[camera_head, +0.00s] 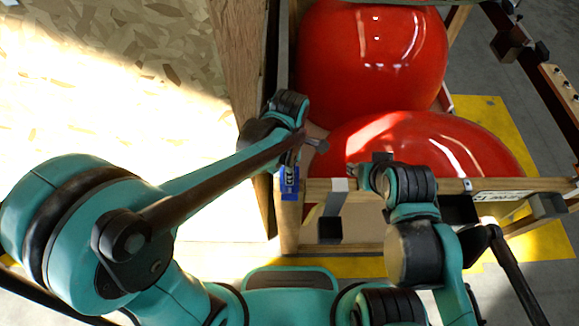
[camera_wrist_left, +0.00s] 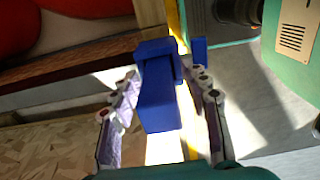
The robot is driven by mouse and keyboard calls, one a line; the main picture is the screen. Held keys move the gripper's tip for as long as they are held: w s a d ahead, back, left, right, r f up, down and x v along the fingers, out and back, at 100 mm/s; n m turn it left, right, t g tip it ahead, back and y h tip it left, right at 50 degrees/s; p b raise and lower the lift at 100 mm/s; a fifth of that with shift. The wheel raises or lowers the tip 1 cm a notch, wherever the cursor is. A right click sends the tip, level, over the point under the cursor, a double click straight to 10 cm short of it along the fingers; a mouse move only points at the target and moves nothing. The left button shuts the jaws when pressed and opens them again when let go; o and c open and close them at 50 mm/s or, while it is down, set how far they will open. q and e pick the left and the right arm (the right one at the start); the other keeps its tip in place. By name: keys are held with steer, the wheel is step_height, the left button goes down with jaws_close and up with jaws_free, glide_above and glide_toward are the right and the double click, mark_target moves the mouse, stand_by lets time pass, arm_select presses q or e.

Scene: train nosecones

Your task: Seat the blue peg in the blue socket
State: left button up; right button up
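The blue peg (camera_wrist_left: 158,100) is a block between the two fingers of my left gripper (camera_wrist_left: 163,80) in the left wrist view. The fingertips lie close against its sides. In the head view, my left gripper (camera_head: 291,158) is over the wooden post at the frame's near left corner, with blue (camera_head: 289,182) below it. Another blue piece (camera_wrist_left: 199,50) shows beyond the right finger in the wrist view; I cannot tell whether it is the socket. My right gripper (camera_head: 366,176) is by the front rail; its fingers are too small to read.
Large glossy red nosecones (camera_head: 375,50) lie in the wooden frame. The front rail (camera_head: 440,186) runs right from the post. A dark bracket (camera_head: 329,229) hangs below it. A wooden panel (camera_head: 237,60) borders the pale patterned floor at left. Yellow floor markings (camera_head: 485,115) show at right.

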arm_select(q)
step_height(320, 180, up, 12)
steer(key=p, duration=0.3)
steer(key=shift+f, duration=0.25)
steer(key=shift+r+p, duration=0.3)
steer(key=shift+r, duration=0.15)
steer(key=shift+a, duration=0.2)
steer(key=s+a+m+t, duration=0.2)
steer(key=a+m+t, duration=0.1)
steer(key=a+m, duration=0.5)
steer(key=s+a+m+t, duration=0.3)
steer(key=a+m+t, duration=0.1)
steer(key=a+m, duration=0.5)
steer(key=shift+a+r+m, duration=0.15)
steer(key=shift+a+m, duration=0.05)
steer(key=shift+m, duration=0.3)
